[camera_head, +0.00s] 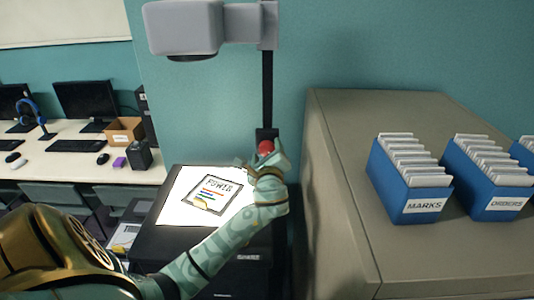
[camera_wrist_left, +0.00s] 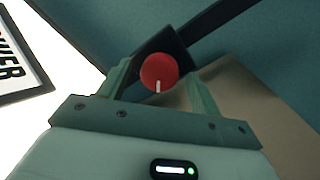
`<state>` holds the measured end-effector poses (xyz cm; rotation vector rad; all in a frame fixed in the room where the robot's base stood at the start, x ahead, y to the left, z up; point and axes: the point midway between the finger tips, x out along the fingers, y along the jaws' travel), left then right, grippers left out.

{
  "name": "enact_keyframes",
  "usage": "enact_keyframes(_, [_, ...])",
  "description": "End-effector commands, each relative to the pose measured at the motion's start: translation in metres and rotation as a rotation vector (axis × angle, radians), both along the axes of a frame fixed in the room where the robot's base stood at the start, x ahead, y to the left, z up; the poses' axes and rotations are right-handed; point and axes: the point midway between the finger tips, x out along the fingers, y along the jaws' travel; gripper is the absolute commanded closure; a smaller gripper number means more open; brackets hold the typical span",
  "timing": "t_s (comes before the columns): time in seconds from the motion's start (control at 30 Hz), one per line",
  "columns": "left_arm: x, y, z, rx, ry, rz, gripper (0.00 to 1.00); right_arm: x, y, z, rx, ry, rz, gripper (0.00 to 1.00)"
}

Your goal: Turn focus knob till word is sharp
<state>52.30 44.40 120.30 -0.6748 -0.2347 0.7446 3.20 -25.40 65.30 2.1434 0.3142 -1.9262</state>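The red focus knob (camera_head: 266,147) sits on a black block on the upright post of an overhead projector (camera_head: 268,85). My left gripper (camera_head: 266,158) is at the knob. In the left wrist view the red knob (camera_wrist_left: 159,71), with a white mark pointing down, lies between the two fingers (camera_wrist_left: 160,82), which stand apart with a gap showing on the right; contact on the left is unclear. A sheet reading POWER (camera_head: 218,195) lies on the bright stage (camera_head: 176,198). The projected word is not in view. My right gripper is not in view.
A beige cabinet (camera_head: 330,150) stands close on the right, with blue file boxes marked MARKS (camera_head: 398,190) and ORDERS (camera_head: 478,190) on top. A desk with monitors (camera_head: 86,97) and a cardboard box (camera_head: 124,131) is at left. The teal wall is behind.

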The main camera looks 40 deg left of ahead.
Motion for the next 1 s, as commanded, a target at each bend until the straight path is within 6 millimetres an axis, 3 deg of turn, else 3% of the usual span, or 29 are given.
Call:
enact_keyframes(0.33, [-0.01,-0.011,0.0,-0.001,0.001,-0.003,0.36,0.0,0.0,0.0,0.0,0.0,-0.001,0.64])
enact_keyframes(0.8, [-0.096,-0.092,0.003,-0.004,0.002,-0.001,0.36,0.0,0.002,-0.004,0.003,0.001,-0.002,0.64])
enact_keyframes(1.0, [-0.114,-0.11,0.004,-0.002,0.002,-0.001,0.36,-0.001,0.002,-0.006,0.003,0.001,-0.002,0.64])
